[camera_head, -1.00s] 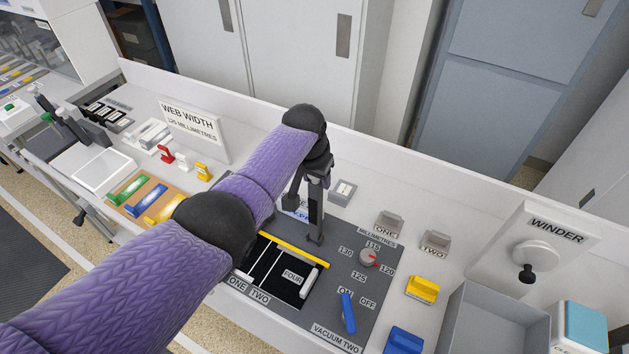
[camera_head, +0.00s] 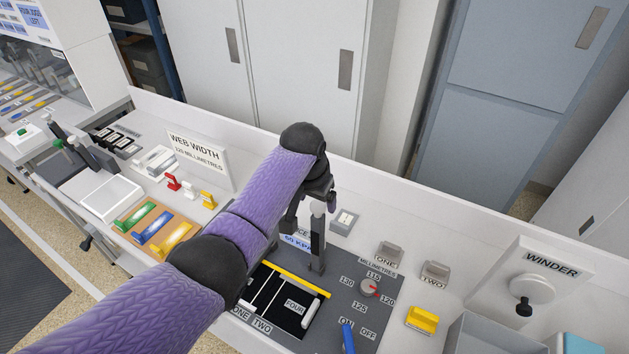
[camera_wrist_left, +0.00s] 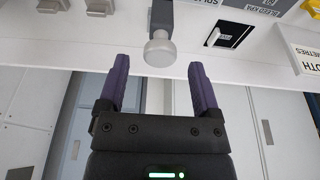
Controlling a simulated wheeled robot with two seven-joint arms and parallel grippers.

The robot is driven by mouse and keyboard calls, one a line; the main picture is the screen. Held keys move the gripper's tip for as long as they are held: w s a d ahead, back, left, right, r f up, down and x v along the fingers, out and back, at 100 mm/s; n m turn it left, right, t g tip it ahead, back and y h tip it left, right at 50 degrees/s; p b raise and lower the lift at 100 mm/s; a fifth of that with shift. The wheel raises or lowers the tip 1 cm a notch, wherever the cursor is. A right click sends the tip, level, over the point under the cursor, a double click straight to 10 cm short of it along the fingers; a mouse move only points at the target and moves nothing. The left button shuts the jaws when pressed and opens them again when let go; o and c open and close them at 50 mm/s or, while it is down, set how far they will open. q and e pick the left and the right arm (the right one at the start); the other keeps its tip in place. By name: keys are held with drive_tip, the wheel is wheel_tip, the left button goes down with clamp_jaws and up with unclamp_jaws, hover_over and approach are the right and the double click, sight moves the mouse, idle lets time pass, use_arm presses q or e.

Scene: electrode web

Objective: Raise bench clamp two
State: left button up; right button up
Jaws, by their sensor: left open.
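An upright dark grey lever post (camera_head: 317,243) with a pale knob stands at the back of the dark grey panel (camera_head: 345,285). I cannot read a label tying it to clamp two. Its rounded knob (camera_wrist_left: 160,50) shows in the left wrist view, just beyond and between my fingertips, with no visible contact. My left gripper (camera_wrist_left: 158,78) is open and empty. In the head view the same gripper (camera_head: 308,205) hangs at the top of the post, partly hidden by my wrist. A "TWO" label (camera_head: 262,326) lies at the panel's front. My right gripper is out of view.
A black plate with a yellow bar (camera_head: 300,278), a red-marked dial (camera_head: 370,288) and a blue lever (camera_head: 348,338) lie close by. Grey blocks labelled one (camera_head: 388,253) and two (camera_head: 434,272) stand to the right. The web width sign (camera_head: 197,152) stands left.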

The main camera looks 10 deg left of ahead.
use_arm(q)
drive_tip(key=v, duration=0.4)
drive_tip(key=shift+s+r, duration=0.1)
drive_tip(key=shift+r, duration=0.1)
